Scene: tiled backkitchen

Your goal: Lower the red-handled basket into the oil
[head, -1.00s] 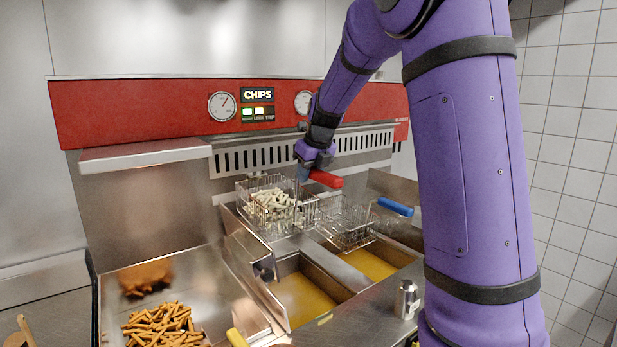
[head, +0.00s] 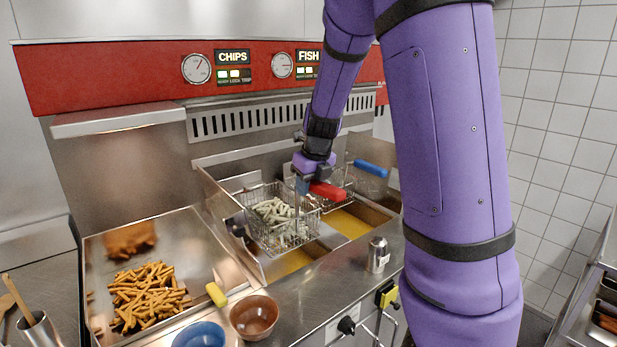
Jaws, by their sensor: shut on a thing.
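The red-handled basket (head: 268,236) is a wire basket holding pale uncooked chips (head: 274,209). It hangs over the left oil well (head: 290,262), and its lower part hides much of that well. Whether its bottom touches the oil cannot be told. My gripper (head: 309,183) is shut on the red handle (head: 328,191) at the basket's right side. Yellow oil shows in front of the basket and in the right well (head: 347,224).
A blue-handled basket (head: 343,183) stands behind the right well. A tray with fried chips (head: 148,293) is at left.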

